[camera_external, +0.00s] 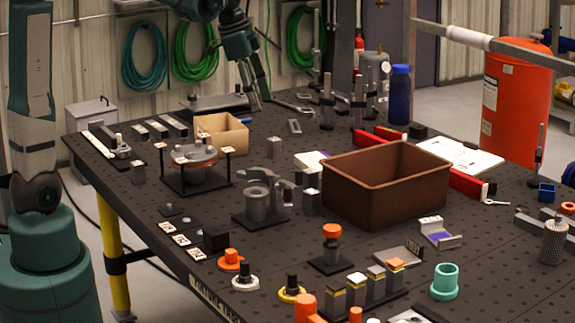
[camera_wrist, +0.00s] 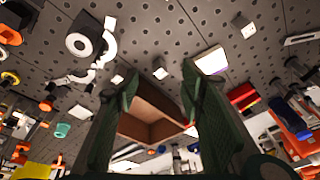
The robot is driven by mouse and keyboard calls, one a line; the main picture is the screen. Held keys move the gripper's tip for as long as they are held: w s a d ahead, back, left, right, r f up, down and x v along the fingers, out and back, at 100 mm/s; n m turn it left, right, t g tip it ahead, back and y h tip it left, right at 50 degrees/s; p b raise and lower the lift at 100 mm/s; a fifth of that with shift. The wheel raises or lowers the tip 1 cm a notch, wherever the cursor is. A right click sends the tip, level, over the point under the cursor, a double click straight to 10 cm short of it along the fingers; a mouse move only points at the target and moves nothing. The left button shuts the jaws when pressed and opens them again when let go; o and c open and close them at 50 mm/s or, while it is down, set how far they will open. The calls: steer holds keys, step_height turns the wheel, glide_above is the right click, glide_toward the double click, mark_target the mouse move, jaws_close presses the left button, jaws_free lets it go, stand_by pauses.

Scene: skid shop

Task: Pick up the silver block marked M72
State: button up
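Several small silver blocks stand on the dark perforated table. One silver block (camera_external: 138,173) is at the left and another silver block (camera_external: 312,201) stands beside the brown bin. No M72 mark is legible, so I cannot tell which block carries it. My gripper (camera_external: 262,103) hangs over the back of the table, well apart from these two blocks. In the wrist view its two green fingers (camera_wrist: 160,82) are spread with nothing held. A small pale-topped block (camera_wrist: 160,73) appears between the fingertips, at a distance.
A brown bin (camera_external: 385,205) stands right of centre, and a tan open box (camera_external: 222,146) sits near my gripper. A round fixture on a black stand (camera_external: 194,182), a grey clamp (camera_external: 262,205) and a blue bottle (camera_external: 399,95) rise from the table. Orange and white parts crowd the front.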

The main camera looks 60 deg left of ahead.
steer(key=w+a+f+m+g+p, duration=0.1)
steer(key=w+a+f+m+p, duration=0.15)
steer(key=w+a, duration=0.4)
steer(key=m+g+h+p, duration=0.2)
steer(key=m+h+p, duration=0.1)
steer(key=m+p, duration=0.4)
glide_toward(274, 139)
steer(key=d+f, duration=0.1)
steer(key=d, duration=0.1)
steer(key=shift+a+f+n+p, duration=0.25)
steer(key=shift+a+f+p, duration=0.15)
steer(key=shift+a+f, duration=0.3)
steer(key=shift+d+f, duration=0.1)
steer(key=shift+d, duration=0.05)
steer(key=shift+x, duration=1.25)
steer(key=shift+p+x, duration=0.6)
steer(key=shift+x, duration=1.95)
